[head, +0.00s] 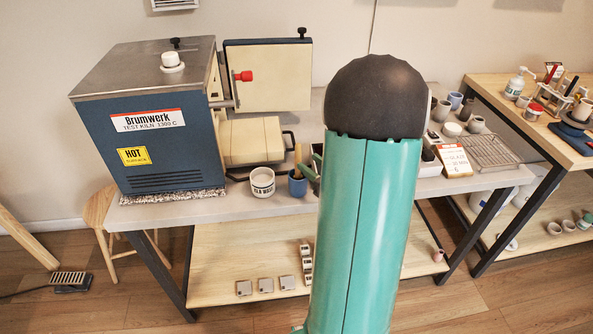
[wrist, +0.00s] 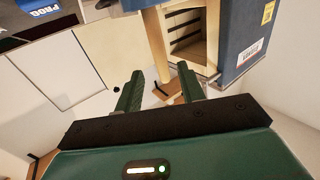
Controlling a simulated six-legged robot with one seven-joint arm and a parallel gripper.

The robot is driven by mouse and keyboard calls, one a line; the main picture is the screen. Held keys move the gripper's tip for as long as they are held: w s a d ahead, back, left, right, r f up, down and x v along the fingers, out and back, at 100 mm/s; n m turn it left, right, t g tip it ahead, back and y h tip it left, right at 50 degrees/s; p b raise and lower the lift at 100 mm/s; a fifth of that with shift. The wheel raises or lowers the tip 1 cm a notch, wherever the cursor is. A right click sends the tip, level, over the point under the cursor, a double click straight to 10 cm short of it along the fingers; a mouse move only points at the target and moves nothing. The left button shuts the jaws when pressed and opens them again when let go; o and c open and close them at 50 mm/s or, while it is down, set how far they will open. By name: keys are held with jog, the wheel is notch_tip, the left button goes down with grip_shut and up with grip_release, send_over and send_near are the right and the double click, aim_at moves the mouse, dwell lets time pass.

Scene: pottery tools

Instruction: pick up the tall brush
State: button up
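The tall brush (head: 298,157) stands in a small blue cup (head: 297,186) on the grey bench, its tan handle rising above the rim. My gripper (wrist: 160,68) is open, its two green fingers apart. In the head view a small green part of it shows just right of the brush, and my arm hides the rest. In the wrist view, which looks upside down, a tan strip, probably the brush, runs between or behind the fingers. I cannot tell whether they touch it.
The blue kiln (head: 150,120) with its door open stands left of the cup. A white lettered mug (head: 262,183) is close on the cup's left. A wire rack (head: 487,152) and several pots lie further right. A wooden lower shelf (head: 225,255) holds small blocks.

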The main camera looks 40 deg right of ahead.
aim_at(298, 156)
jog(key=w, duration=0.6)
jog(key=shift+f, duration=0.1)
jog(key=shift+s, duration=0.1)
jog(key=shift+c, duration=0.5)
grip_shut()
